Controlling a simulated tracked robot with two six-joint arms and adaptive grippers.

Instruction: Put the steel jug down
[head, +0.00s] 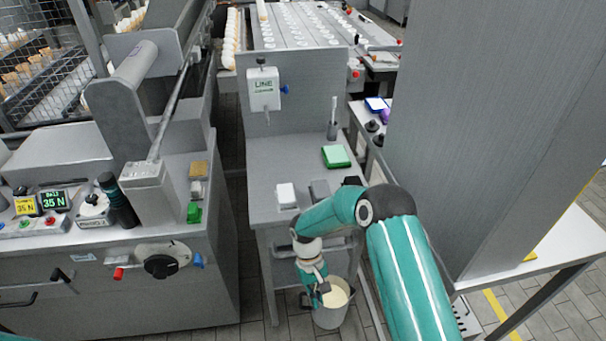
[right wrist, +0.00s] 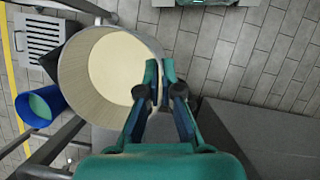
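The steel jug (head: 328,316) is a grey open vessel with cream-coloured contents, low in front of the narrow grey table. In the right wrist view the jug (right wrist: 72,75) fills the upper left, and its round mouth faces the camera. My right gripper (head: 321,292) is at the jug's rim; in the wrist view its fingertips (right wrist: 160,68) are close together on the near right side of the jug's wall. The exact grip is partly hidden by the fingers. The jug's base is hidden, so I cannot tell what is under it. My left gripper is out of view.
A machine bench (head: 130,265) stands left, a tall grey cabinet (head: 490,120) right. A blue bin (right wrist: 40,106) shows in the wrist view. Tiled floor (right wrist: 215,60) is clear beside the jug.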

